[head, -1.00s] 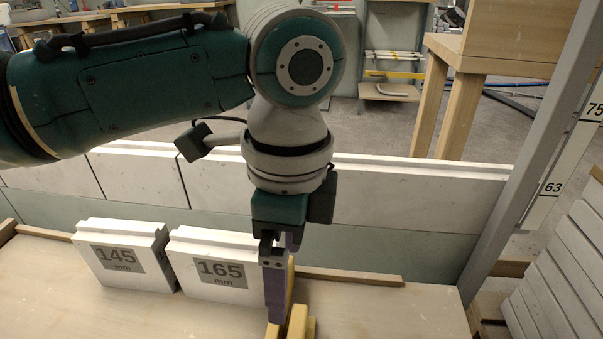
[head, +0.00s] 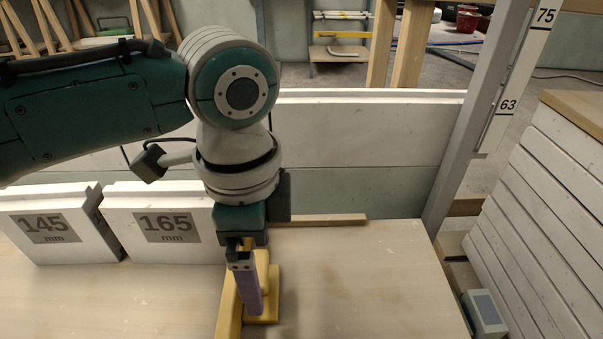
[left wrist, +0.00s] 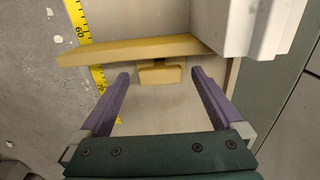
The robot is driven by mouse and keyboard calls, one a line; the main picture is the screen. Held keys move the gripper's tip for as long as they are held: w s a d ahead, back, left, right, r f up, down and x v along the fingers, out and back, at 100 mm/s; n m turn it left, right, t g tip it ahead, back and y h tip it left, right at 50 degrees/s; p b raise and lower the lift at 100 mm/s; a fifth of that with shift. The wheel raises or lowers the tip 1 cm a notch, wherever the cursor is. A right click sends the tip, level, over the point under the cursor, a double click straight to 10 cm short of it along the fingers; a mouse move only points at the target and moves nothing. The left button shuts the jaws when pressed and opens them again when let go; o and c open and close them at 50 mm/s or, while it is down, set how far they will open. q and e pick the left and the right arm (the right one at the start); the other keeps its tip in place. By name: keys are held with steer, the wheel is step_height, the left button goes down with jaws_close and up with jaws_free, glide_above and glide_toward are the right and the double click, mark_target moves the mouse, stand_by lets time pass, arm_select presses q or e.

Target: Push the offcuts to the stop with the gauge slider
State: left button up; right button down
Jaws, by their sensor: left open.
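The yellow gauge slider (head: 229,308) stands on the pale wooden bench top, right of the white blocks. In the left wrist view its long bar (left wrist: 130,50) lies crosswise, with a small yellow handle block (left wrist: 160,74) on the near side. My left gripper (head: 247,295) points down at the slider and hides part of it. In the left wrist view the purple fingers of this gripper (left wrist: 160,78) are open, with the handle block between their tips and a gap on each side. My right gripper is out of view.
White blocks marked 145 mm (head: 45,225) and 165 mm (head: 165,222) stand left of the gripper. A wooden strip (head: 318,220) lies along the back edge. A grey post (head: 470,130) rises at the right. A yellow tape scale (left wrist: 84,22) shows beside the slider. The bench right of the gripper is clear.

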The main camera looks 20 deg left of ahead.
arm_select(q)
jaws_close()
stand_by(0.8)
